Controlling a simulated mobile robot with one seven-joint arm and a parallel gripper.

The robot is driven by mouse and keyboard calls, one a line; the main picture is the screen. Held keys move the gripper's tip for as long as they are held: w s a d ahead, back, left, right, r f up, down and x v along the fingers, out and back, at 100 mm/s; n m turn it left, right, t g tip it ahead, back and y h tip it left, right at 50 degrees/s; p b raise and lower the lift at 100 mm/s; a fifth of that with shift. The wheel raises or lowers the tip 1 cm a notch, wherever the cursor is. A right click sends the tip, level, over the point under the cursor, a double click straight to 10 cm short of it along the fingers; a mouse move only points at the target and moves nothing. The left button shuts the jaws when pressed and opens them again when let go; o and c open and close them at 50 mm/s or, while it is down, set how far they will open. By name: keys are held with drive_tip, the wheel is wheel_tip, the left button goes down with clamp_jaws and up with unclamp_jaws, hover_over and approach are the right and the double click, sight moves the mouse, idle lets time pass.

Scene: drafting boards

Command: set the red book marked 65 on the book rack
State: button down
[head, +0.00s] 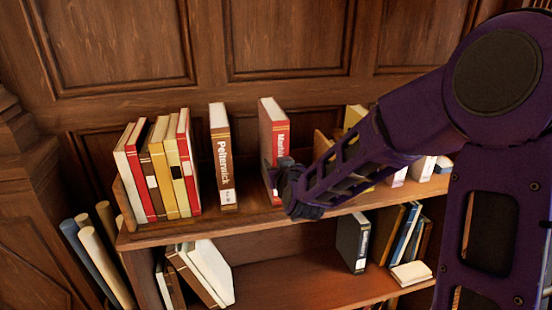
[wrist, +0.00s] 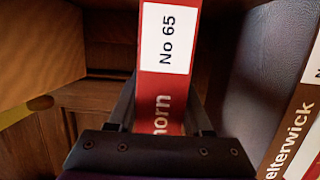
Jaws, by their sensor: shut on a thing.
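The red book marked 65 (head: 266,125) stands upright at the upper shelf of the wooden book rack (head: 240,222), its red and white spine facing out. In the wrist view its spine (wrist: 166,85) shows the label "No 65". My gripper (head: 280,177) is shut on the lower part of this book; in the wrist view its fingers (wrist: 163,110) lie on either side of the spine. The book's lower end is partly hidden by my gripper, and I cannot tell whether it touches the shelf board.
The brown Pelterwick book (head: 222,160) stands left of the held book, with a gap between. A row of books (head: 158,170) stands farther left. A wooden piece (head: 323,146) and other books (head: 355,115) are right, partly behind my arm. Rolled tubes (head: 92,250) stand lower left.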

drive_tip(key=shift+r, duration=0.2)
drive_tip(key=shift+f+b, duration=0.2)
drive_tip(key=shift+b, duration=0.1)
drive_tip(key=shift+c, duration=1.6)
unclamp_jaws()
drive_tip(key=shift+f, duration=0.1)
